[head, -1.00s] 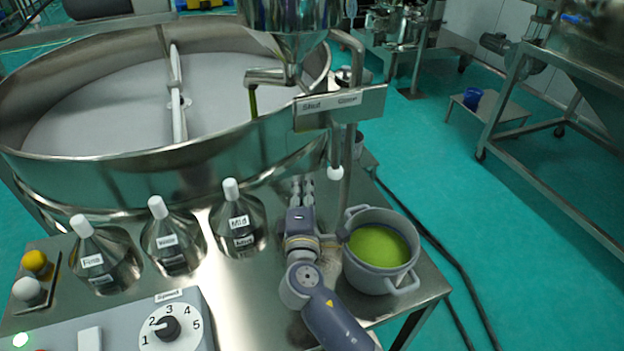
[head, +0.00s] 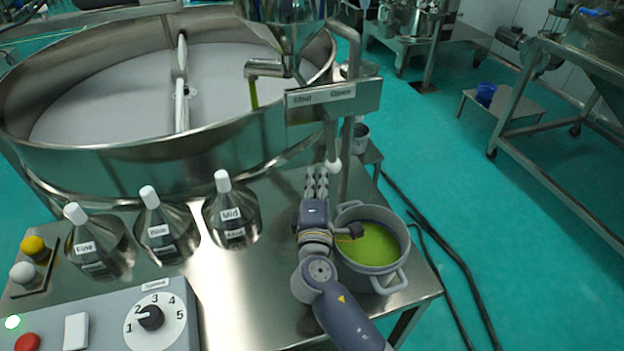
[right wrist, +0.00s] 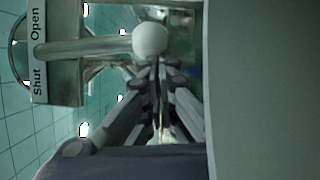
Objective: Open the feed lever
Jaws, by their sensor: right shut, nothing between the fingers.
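The feed lever hangs down from the Shut/Open plate (head: 300,112) under the steel hopper and ends in a white ball knob (head: 333,165). In the head view its rod hangs nearly straight down. My right gripper (head: 317,177) is shut and empty, fingers pointing up, just below and left of the knob. In the right wrist view the knob (right wrist: 149,39) sits right beyond the shut fingertips (right wrist: 156,66); whether they touch is unclear. My left gripper is out of view.
A grey pot (head: 390,284) of green liquid stands close at the right of my right gripper. Several steel bottles, one labelled Mid (head: 232,220), stand to the left. The sieve's rim (head: 150,160) is behind. A control panel (head: 185,320) with dial lies front left.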

